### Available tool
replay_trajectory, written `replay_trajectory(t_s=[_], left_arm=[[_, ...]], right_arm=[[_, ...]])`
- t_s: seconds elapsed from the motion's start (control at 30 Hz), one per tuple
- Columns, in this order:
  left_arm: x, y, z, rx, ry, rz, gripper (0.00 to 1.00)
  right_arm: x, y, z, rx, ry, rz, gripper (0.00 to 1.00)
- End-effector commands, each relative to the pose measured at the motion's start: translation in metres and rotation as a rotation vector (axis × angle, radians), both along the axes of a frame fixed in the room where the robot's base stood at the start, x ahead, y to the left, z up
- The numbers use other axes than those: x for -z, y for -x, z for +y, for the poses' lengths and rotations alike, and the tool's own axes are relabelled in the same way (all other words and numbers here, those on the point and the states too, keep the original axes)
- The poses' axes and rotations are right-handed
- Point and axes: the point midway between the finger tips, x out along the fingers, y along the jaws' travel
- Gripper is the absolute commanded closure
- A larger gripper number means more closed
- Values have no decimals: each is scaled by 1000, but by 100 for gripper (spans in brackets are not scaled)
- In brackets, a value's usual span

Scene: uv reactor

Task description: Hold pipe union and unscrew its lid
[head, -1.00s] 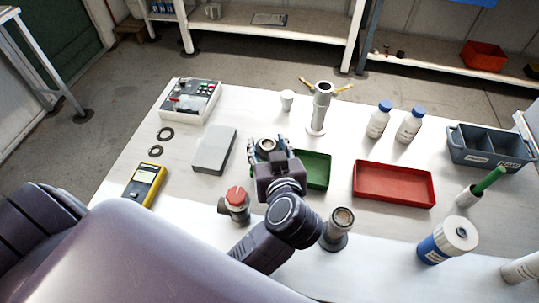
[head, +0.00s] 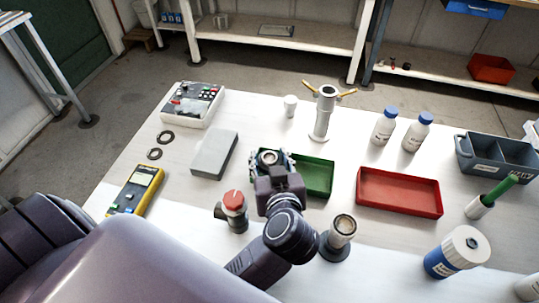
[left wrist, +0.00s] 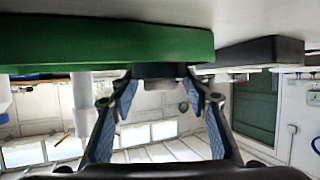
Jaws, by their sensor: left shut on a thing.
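My left gripper (head: 271,162) is shut on a small dark, round metal piece, which I take to be the pipe union (head: 268,157). In the left wrist view, which is upside down, the union (left wrist: 159,71) shows as a dark band between the two fingertips (left wrist: 160,88), close to the table surface. The fingers hide much of it, and I cannot tell its lid from its body. My right gripper is not in view.
A grey box (head: 214,155) lies left of the gripper. A red-topped fitting (head: 234,203) and a metal cylinder (head: 341,230) stand nearer me. A pipe stand (head: 322,120) with yellow handles is behind. A red tray (head: 399,211) and two bottles (head: 384,127) are right.

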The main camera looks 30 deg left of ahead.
Motion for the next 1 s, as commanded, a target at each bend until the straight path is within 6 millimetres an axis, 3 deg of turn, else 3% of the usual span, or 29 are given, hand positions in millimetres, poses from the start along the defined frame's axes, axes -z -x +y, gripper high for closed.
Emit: replay_trajectory(t_s=[0.07, 0.1, 0.27, 0.7, 0.87, 1.0], left_arm=[[5, 1, 0, -2, 3, 10, 85], [6, 2, 0, -2, 3, 11, 56], [7, 2, 0, -2, 5, 15, 39], [10, 3, -1, -3, 9, 22, 39], [-2, 3, -2, -3, 13, 16, 39], [-18, 19, -13, 0, 7, 21, 39]], right_arm=[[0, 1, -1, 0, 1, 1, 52], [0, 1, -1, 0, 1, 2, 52], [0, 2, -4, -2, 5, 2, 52], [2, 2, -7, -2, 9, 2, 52], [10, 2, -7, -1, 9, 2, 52], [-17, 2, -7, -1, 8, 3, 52]])
